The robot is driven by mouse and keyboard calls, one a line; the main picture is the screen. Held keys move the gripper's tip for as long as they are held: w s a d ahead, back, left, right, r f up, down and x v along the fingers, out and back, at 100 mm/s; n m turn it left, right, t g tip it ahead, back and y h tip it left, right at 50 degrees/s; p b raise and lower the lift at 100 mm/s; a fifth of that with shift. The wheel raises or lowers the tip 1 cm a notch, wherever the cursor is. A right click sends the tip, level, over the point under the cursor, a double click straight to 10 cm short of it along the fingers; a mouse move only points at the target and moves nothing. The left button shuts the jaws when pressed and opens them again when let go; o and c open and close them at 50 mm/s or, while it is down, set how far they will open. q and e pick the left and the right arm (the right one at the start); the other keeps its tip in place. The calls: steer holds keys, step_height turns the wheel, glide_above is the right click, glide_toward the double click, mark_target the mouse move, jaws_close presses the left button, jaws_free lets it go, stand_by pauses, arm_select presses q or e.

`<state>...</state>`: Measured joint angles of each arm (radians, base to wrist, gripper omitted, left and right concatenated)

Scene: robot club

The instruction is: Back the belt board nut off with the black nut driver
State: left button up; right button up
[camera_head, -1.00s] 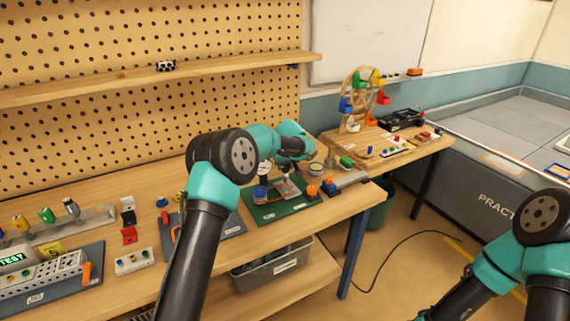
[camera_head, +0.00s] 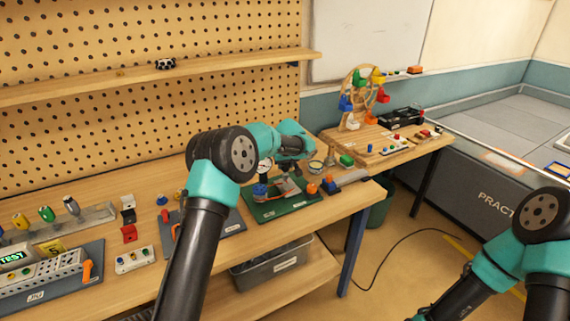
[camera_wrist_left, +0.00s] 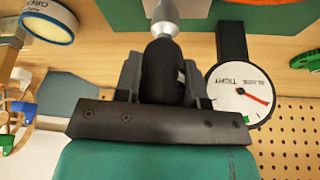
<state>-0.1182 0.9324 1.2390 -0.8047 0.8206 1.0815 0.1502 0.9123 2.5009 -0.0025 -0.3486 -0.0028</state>
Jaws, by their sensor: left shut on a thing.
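My left gripper (camera_wrist_left: 162,85) is shut on the black handle of the nut driver (camera_wrist_left: 161,70). Its silver shaft (camera_wrist_left: 164,18) runs out of the top of the left wrist view, so its tip is hidden. In the head view my left gripper (camera_head: 290,169) is above the green belt board (camera_head: 296,206), which carries a blue part (camera_head: 260,190) and an orange part (camera_head: 312,189). I cannot make out the nut. My right gripper is out of view.
A round yellow-rimmed container (camera_wrist_left: 47,20) stands near the gripper. A grey box (camera_head: 272,266) sits on the shelf below. A toy wheel (camera_head: 361,95) stands on the table at the back right. The pegboard is behind the bench.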

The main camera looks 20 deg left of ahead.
arm_select(q)
steer(key=shift+f, duration=0.55)
stand_by(1.5)
steer(key=o, duration=0.9)
steer(key=c, duration=1)
steer(key=n+g+y, duration=0.1)
steer(key=n, duration=0.2)
steer(key=n+g, duration=0.1)
steer(key=n, duration=0.2)
steer(key=shift+n+y, duration=0.4)
steer(key=n+g, duration=0.1)
steer(key=n, duration=0.2)
steer(key=n+g, duration=0.1)
steer(key=n, duration=0.1)
steer(key=shift+r+n+y, duration=0.1)
steer(key=shift+n+y, duration=0.2)
steer(key=shift+n, duration=0.1)
steer(key=o, duration=1)
